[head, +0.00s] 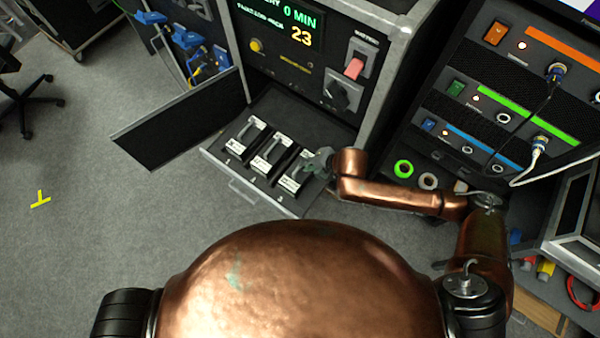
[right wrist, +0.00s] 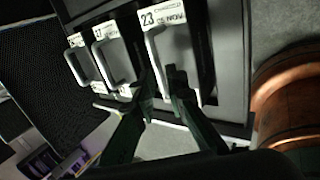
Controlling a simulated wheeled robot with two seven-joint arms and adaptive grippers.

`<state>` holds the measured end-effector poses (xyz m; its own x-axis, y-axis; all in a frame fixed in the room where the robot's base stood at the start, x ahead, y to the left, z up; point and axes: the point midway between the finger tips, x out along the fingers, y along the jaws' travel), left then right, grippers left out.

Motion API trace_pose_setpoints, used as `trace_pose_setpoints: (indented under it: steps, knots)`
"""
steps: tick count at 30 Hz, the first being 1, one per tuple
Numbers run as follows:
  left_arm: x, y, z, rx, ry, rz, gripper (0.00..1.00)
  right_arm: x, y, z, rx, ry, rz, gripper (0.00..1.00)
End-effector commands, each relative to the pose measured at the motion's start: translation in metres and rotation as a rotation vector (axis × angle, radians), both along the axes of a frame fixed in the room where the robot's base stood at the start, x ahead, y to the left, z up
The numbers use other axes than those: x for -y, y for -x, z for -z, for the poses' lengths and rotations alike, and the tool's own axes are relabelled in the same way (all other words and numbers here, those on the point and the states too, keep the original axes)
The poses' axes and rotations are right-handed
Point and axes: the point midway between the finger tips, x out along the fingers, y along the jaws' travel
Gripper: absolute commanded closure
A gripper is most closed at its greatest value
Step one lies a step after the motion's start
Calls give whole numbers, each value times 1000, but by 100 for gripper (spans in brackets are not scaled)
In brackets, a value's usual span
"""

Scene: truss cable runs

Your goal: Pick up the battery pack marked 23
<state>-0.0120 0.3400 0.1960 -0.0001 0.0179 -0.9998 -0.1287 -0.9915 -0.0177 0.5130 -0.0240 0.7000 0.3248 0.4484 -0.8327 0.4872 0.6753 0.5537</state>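The battery pack marked 23 (right wrist: 160,18) is the rightmost of the packs in the right wrist view, with a white label and a pale loop handle. In the head view it is the right-hand pack (head: 295,178), partly covered by my right gripper (head: 316,163). In the right wrist view the dark fingertips of my right gripper (right wrist: 161,84) lie on either side of the lower part of this handle. I cannot tell whether they touch it. The pack sits in its slot in the drawer (head: 237,186). My left gripper is out of view.
Two other packs (head: 268,158) (head: 244,139) sit left of it. The cabinet display (head: 290,25) reads 0 MIN and 23. An open black door (head: 180,120) stands left of the drawer. A rack with cables (head: 520,105) stands right.

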Motion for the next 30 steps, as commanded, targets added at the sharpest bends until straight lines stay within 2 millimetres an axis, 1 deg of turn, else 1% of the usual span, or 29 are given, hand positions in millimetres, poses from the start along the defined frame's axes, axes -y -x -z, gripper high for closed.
trace_pose_setpoints:
  steps: [4, 9, 12, 18, 24, 30]
  knots:
    - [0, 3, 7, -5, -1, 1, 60, -8, -4, 13, -2, -3, 1, 88]
    - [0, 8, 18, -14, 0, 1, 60, -21, -12, 35, -3, -2, 2, 88]
    - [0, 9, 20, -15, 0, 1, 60, -24, -15, 41, -1, -2, 2, 88]
    - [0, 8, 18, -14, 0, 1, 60, -24, -16, 40, 1, -2, 2, 88]
    - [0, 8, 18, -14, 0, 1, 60, -24, -16, 40, 0, -1, 2, 100]
    - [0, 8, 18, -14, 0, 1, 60, -24, -15, 40, 0, -1, 3, 100]
